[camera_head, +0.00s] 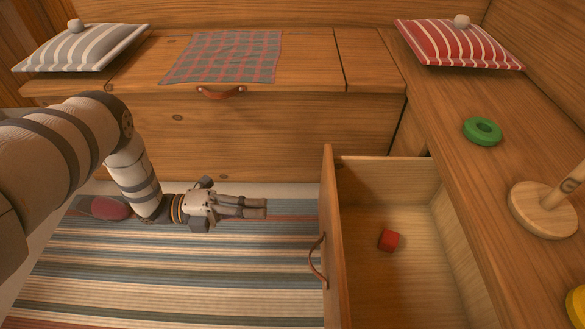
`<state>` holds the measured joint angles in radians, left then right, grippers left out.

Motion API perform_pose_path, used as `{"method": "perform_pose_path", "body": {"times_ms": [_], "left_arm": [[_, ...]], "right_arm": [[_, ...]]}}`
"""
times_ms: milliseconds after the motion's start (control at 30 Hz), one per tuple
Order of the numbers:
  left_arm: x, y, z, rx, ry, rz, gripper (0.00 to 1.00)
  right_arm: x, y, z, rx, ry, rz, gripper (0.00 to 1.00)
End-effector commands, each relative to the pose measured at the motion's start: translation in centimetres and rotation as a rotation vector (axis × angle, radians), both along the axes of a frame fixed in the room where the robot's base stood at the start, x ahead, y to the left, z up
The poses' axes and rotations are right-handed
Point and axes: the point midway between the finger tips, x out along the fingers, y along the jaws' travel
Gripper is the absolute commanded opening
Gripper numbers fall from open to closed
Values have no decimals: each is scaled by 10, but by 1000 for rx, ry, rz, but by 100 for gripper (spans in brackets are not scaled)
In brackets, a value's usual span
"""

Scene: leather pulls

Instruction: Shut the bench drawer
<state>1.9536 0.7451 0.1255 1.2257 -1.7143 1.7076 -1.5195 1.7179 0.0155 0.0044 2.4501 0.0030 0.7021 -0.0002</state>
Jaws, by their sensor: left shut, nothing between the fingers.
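The bench drawer (331,220) is pulled out from under the right-hand bench and stands open. Its front panel faces left and carries a leather pull (317,262). A small red block (389,240) lies on the drawer floor. My left gripper (265,208) is to the left of the drawer front, above the rug, with its fingers closed and pointing right toward the panel. A gap shows between the fingertips and the panel. Nothing is between the fingers. My right gripper is not in view.
A closed wooden bench (250,135) with a leather pull (220,92) runs along the back. The right bench top (470,100) holds a green ring (482,131), a wooden peg stand (541,212) and a striped red cushion (458,45).

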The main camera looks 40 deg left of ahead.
Motion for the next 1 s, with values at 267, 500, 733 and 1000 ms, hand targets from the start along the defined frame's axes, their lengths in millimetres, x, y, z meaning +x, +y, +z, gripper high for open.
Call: {"method": "perform_pose_path", "body": {"times_ms": [267, 500, 733, 1000], "left_arm": [[34, -51, 1, -3, 3, -1, 0], [59, -90, 0, -3, 6, -1, 0], [70, -105, 1, -1, 7, 1, 0], [71, -106, 1, -2, 6, 1, 0]], "right_arm": [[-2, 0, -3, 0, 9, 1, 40], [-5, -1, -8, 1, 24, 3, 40], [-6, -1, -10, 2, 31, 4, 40], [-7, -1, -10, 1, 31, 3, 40]]}}
